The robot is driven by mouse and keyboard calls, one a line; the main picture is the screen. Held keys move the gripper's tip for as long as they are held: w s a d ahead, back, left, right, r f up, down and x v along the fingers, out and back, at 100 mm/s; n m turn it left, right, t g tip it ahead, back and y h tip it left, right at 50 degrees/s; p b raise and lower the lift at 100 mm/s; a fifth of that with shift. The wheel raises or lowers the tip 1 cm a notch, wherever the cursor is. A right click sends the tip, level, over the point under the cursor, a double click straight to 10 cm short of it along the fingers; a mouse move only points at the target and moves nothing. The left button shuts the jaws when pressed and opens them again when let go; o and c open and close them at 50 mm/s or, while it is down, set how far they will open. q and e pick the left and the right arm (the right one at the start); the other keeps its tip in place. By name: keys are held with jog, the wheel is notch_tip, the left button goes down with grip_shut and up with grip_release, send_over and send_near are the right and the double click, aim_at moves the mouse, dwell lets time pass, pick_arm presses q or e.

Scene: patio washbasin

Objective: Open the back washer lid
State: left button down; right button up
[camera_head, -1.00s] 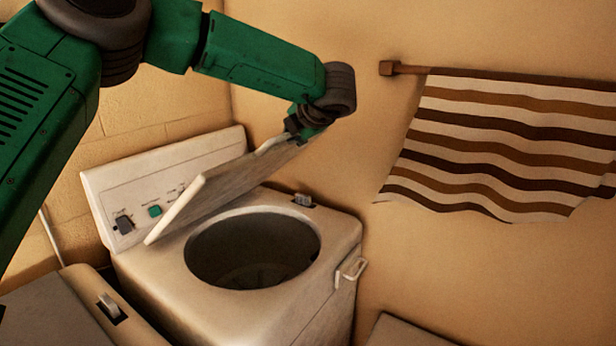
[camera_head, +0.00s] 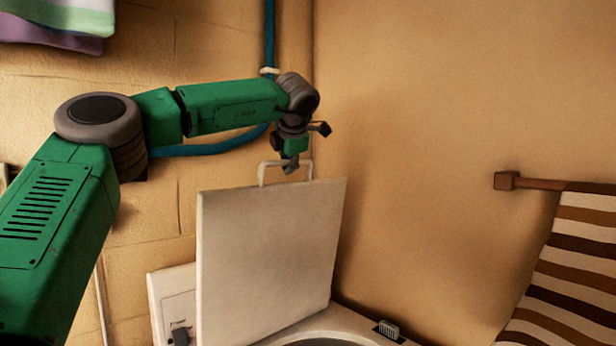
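The back washer's lid (camera_head: 268,255) is a pale square panel. It stands nearly upright at the rear of the washer top (camera_head: 345,318). The handle (camera_head: 285,163) is a pale bar on the lid's upper edge. My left gripper (camera_head: 290,166) is at the handle, pointing down, with its fingertips touching or overlapping the bar. I cannot tell whether its fingers are closed around it. The dark tub opening (camera_head: 335,342) shows only at the bottom edge. The lid hides most of the control panel (camera_head: 172,300). My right gripper is not in view.
A teal pipe (camera_head: 269,35) runs down the brick wall behind my arm. A striped towel (camera_head: 575,280) hangs from a wooden rod (camera_head: 530,182) at the right. Folded cloth (camera_head: 60,20) shows at the upper left. The wall right of the lid is bare.

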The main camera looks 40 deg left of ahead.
pick_arm(q)
jog(key=shift+w+a+r, duration=0.15)
jog(key=shift+a+r, duration=0.4)
jog(key=shift+r, duration=0.1)
jog(key=shift+a+f, duration=0.1)
jog(key=shift+a, duration=0.55)
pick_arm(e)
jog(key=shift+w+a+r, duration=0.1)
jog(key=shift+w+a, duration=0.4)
